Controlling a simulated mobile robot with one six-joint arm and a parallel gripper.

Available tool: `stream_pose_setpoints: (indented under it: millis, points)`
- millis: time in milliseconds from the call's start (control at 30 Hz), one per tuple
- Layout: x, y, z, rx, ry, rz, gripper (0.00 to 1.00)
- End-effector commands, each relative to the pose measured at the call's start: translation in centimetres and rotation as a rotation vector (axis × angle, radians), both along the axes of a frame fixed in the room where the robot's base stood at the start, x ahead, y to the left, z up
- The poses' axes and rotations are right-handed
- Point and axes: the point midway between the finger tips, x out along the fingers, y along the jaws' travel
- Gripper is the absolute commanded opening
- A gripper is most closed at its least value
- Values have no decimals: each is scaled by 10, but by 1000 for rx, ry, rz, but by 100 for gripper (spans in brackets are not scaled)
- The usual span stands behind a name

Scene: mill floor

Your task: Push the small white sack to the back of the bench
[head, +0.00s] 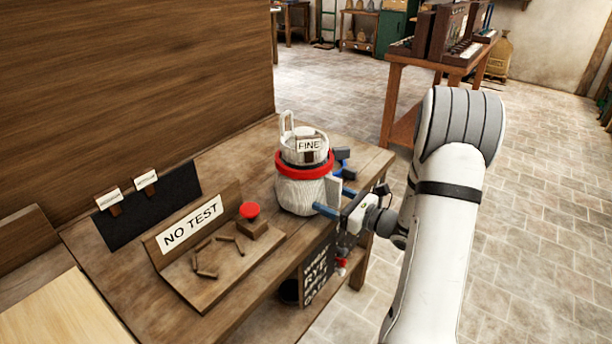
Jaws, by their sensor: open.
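A white, cloth-textured body (298,194), which looks like the small white sack, stands upright near the right end of the wooden bench (235,172). A red band (303,165) circles it. Above the band is a whitish top with a looped handle and a "FINE" label (309,145); I cannot tell whether this top is a separate piece. My gripper (333,199) is open at the right side of the white body, its blue fingers pointing left at it. One fingertip overlaps its lower right edge; I cannot tell whether they touch.
A "NO TEST" board (192,227) with a red button (249,210) and small sticks stands left of the sack. A dark blue object (342,158) sits behind it. A dark panel with two tags (150,207) lies further left. A wooden wall (130,80) borders the bench's back.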

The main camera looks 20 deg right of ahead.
Motion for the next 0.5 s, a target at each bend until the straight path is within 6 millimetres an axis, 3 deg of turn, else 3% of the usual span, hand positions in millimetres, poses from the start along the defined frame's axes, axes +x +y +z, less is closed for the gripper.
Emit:
stream_pose_setpoints:
  millis: [500]
  points:
    - [16, 14, 0, 1, -1, 2, 73]
